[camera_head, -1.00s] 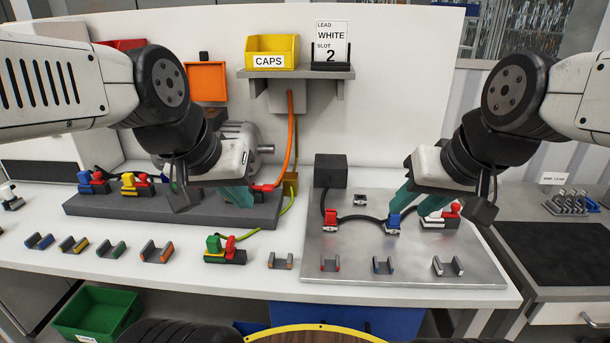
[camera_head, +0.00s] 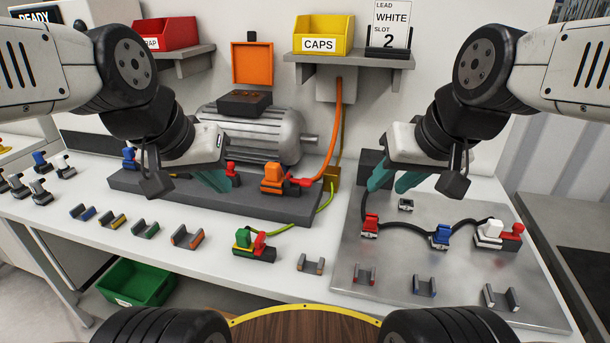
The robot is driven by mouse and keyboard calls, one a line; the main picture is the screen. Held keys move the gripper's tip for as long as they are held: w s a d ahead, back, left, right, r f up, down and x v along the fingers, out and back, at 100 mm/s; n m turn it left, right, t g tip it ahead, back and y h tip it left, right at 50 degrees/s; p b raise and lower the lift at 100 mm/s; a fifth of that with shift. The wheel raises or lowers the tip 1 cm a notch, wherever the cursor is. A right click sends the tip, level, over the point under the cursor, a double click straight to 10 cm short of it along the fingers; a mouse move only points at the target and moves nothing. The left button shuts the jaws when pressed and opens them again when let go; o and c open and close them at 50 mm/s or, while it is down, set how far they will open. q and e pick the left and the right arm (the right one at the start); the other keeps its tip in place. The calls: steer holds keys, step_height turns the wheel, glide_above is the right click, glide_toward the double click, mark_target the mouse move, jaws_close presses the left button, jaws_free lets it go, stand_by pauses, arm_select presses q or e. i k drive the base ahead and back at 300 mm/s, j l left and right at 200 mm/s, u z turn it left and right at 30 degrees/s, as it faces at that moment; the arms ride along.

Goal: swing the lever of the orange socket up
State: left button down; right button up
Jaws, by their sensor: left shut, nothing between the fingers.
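The orange socket (camera_head: 273,178) sits on the grey base block in front of the motor. An orange cable comes down to its right side. Its red lever (camera_head: 298,182) lies low, pointing out to the right. My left gripper (camera_head: 216,180) is shut and empty, left of the orange socket and apart from it. It partly hides another socket's red part (camera_head: 233,173). My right gripper (camera_head: 392,181) has its teal fingers spread and empty, over the back left of the metal plate, well right of the orange socket.
The grey motor (camera_head: 255,130) stands behind the socket. The shelf (camera_head: 345,62) with the yellow CAPS bin (camera_head: 323,36) is above right. A green socket (camera_head: 250,243) and several small clips lie in front. The metal plate (camera_head: 400,262) holds red, blue and white sockets.

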mark_target(304, 182)
steer(key=k, duration=0.5)
steer(key=i+l, duration=0.4)
steer(key=l+u, duration=0.1)
steer(key=u, duration=1.5)
